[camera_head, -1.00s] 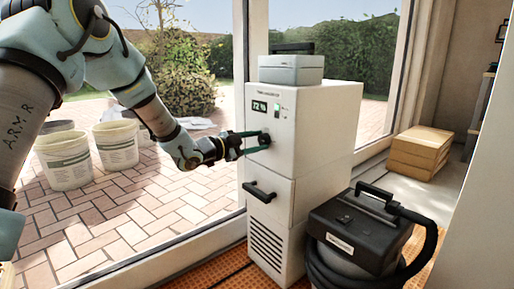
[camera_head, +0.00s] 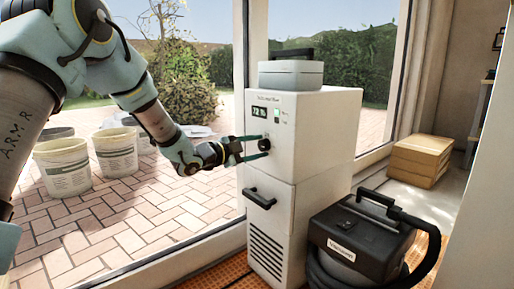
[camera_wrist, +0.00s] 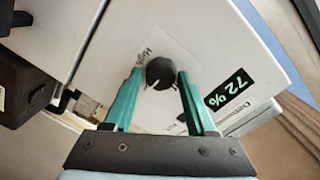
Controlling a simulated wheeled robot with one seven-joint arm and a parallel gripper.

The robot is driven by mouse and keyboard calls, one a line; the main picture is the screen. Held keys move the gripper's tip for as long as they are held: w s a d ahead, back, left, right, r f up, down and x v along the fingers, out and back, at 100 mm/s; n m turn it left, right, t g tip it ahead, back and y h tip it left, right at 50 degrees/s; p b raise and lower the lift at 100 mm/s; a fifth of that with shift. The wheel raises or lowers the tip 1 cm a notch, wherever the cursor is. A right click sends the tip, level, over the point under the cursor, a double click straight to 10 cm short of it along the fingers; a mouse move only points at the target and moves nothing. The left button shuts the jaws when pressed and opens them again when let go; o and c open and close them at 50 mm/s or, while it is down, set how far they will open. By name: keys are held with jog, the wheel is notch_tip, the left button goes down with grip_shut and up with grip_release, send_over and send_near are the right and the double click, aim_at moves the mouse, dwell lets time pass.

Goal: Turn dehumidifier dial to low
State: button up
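The white dehumidifier (camera_head: 322,130) stands by the window frame, its front facing left. Its round black dial (camera_head: 264,145) sits on the upper front, beside the display reading 72 %. In the wrist view the dial (camera_wrist: 160,73) has a pale mark toward its lower left. Small print beside it seems to read "High"; I cannot make out a "Low" label. My gripper (camera_head: 256,146) has its two green fingers on either side of the dial. In the wrist view the gripper (camera_wrist: 163,76) shows a gap at the left finger; the right finger is very close to the dial.
A grey case (camera_head: 291,74) lies on top of the dehumidifier. A black handle (camera_head: 259,198) sticks out below the dial. A black vacuum with a hose (camera_head: 360,238) stands at the front right. White buckets (camera_head: 64,166) are outside on the paving.

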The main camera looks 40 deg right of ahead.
jog(key=shift+o, duration=1.4)
jog(key=a+p, duration=0.3)
jog(key=a, duration=0.7)
jog(key=shift+w+a+r, duration=0.35)
jog(key=shift+a, duration=0.05)
